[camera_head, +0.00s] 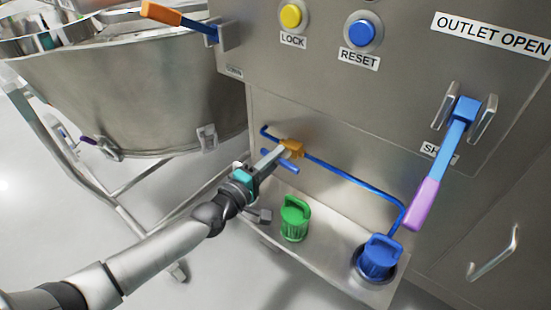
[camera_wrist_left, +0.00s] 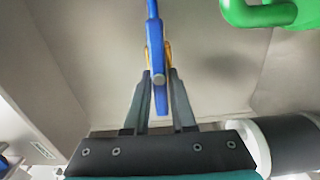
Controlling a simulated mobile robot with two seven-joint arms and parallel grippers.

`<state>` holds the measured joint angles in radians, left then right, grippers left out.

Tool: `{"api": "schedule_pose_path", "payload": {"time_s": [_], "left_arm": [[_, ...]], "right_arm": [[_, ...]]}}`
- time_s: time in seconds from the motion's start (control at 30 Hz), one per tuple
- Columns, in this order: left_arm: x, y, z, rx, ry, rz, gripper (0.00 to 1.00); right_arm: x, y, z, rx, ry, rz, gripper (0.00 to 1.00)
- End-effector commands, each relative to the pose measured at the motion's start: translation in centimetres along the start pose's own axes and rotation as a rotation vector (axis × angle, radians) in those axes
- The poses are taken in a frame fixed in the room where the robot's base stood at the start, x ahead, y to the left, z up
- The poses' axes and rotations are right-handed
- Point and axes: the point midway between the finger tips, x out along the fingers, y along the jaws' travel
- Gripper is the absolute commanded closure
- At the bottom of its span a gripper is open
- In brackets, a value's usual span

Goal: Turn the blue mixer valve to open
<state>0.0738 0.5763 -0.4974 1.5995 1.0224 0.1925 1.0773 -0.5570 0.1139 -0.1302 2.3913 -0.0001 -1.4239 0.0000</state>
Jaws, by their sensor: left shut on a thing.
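The blue valve handle (camera_head: 288,166) is on the front of the steel cabinet, by a brass-coloured valve body (camera_head: 292,148) on a thin blue pipe (camera_head: 345,178). In the head view the handle looks roughly in line with the pipe. My left gripper (camera_head: 279,155) reaches in from the left and is shut on the handle. The left wrist view shows the blue handle (camera_wrist_left: 157,50) between the two fingers (camera_wrist_left: 159,98), with a bit of brass behind. The fingers hide part of the handle and valve. My right gripper is not in view.
A green-capped fitting (camera_head: 295,218) and a blue-capped one (camera_head: 378,257) stand on the low ledge (camera_head: 325,248). A blue lever with a purple grip (camera_head: 425,203) hangs at right. Yellow (camera_head: 291,16) and blue (camera_head: 363,32) buttons are above. A steel vessel (camera_head: 140,85) stands left.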

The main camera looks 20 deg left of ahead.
Motion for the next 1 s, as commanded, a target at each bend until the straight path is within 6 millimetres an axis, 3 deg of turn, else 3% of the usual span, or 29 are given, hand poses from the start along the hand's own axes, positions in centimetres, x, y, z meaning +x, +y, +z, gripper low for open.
{"api": "schedule_pose_path", "payload": {"time_s": [0.6, 0.63, 0.87, 1.0], "left_arm": [[-0.03, -0.13, 0.16, -0.043, -0.003, -0.003, 1.00], [-0.03, -0.13, 0.16, -0.043, -0.003, -0.003, 0.75], [-0.02, -0.09, 0.09, -0.042, -0.002, -0.002, 0.49], [-0.01, -0.07, 0.06, -0.041, -0.001, -0.001, 0.48]], "right_arm": [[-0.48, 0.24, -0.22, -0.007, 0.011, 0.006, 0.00], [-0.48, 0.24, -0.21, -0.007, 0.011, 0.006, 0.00], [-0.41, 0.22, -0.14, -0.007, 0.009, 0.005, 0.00], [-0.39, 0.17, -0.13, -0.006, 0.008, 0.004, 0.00]]}}
